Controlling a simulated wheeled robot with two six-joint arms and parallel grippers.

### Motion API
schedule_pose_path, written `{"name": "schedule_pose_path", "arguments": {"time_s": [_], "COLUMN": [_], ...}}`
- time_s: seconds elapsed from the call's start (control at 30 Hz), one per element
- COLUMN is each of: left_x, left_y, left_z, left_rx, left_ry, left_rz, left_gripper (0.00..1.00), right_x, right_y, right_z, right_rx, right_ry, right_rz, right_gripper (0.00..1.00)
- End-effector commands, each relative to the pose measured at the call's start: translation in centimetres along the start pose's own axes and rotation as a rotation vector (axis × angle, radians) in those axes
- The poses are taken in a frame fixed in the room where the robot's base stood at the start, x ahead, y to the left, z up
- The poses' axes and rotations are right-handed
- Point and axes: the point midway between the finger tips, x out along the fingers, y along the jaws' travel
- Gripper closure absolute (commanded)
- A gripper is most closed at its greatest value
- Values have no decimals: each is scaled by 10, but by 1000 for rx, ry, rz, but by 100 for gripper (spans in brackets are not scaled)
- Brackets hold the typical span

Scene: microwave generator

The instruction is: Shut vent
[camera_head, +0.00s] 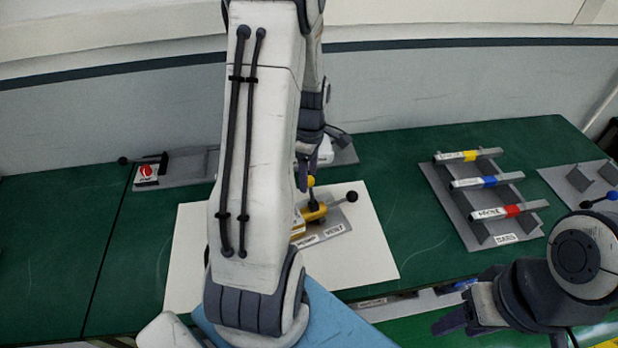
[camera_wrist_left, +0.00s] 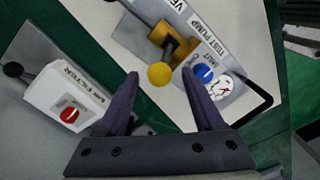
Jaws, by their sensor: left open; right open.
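The yellow vent valve (camera_head: 318,212) sits on a grey plate labelled VENT (camera_head: 335,230), on a white sheet in the middle of the table. My left arm partly covers it in the head view. A round yellow knob (camera_wrist_left: 160,75) sticks out from the yellow valve body (camera_wrist_left: 176,44) in the left wrist view. My left gripper (camera_head: 305,178) is open, and in its wrist view the knob appears between its fingertips; I cannot tell whether they touch it. My right gripper (camera_head: 462,303) is open and empty near the front right table edge, away from the valve.
A white box with a red dial (camera_wrist_left: 69,114) and black-knobbed lever is left of the gripper in the wrist view. A blue dial (camera_wrist_left: 204,72) lies beside the valve. A grey rack with labelled yellow, blue and red bars (camera_head: 487,183) stands right. Green table (camera_head: 400,200) between is clear.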

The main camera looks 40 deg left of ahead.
Motion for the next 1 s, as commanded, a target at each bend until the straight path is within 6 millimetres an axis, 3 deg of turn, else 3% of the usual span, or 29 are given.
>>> {"name": "schedule_pose_path", "arguments": {"time_s": [0.2, 0.5, 0.53, 0.7, 1.0], "left_x": [21, 24, 23, 23, 23], "left_y": [0, 0, 0, 0, 0], "left_z": [0, 0, 0, 0, 0], "left_rx": [1, 1, 1, 1, 1], "left_ry": [0, 0, 0, 0, 0], "left_rz": [-1, 1, 1, 1, 1], "left_gripper": [31, 31, 39, 100, 100], "right_x": [-5, -5, -5, -5, -5], "right_y": [0, 0, 0, 0, 0], "right_z": [0, 0, 0, 0, 0], "right_rx": [-1, -1, -1, -1, -1], "right_ry": [0, 0, 0, 0, 0], "right_rz": [0, 0, 0, 0, 0], "right_gripper": [50, 50, 50, 50, 50]}}
